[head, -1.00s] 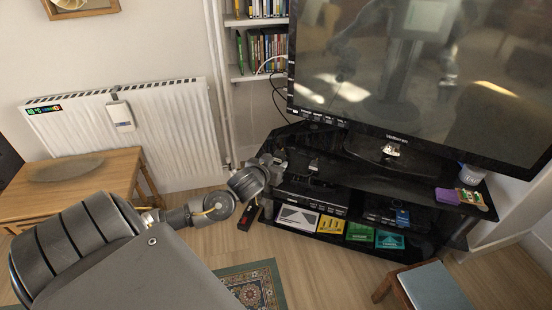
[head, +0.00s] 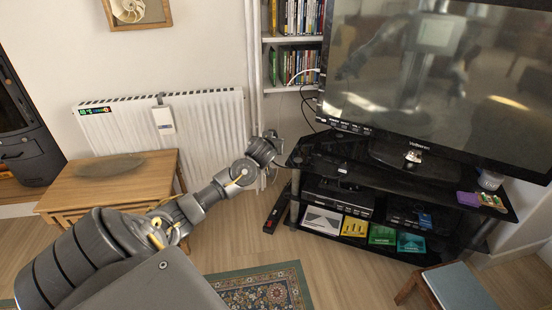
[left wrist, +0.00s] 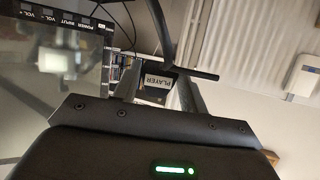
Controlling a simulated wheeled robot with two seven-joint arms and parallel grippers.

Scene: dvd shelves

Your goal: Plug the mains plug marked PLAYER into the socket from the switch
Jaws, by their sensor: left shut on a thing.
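The mains plug marked PLAYER (left wrist: 158,84) shows its label between my left gripper's fingers in the left wrist view. My left gripper (head: 275,138) is shut on it, raised in the air between the radiator and the TV stand in the head view. The plug is too small to make out there, and its pins are hidden. A long black strip (head: 278,208) with a small red part at its near end lies on the floor left of the stand. Its individual sockets are too small to tell apart in the head view. My right gripper is out of view.
The black glass TV stand (head: 345,246) holds the large TV (head: 440,75), boxes and players on its shelves. A white radiator (head: 205,125) and a wooden table (head: 110,180) are at the left. A patterned rug (head: 255,288) lies in front.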

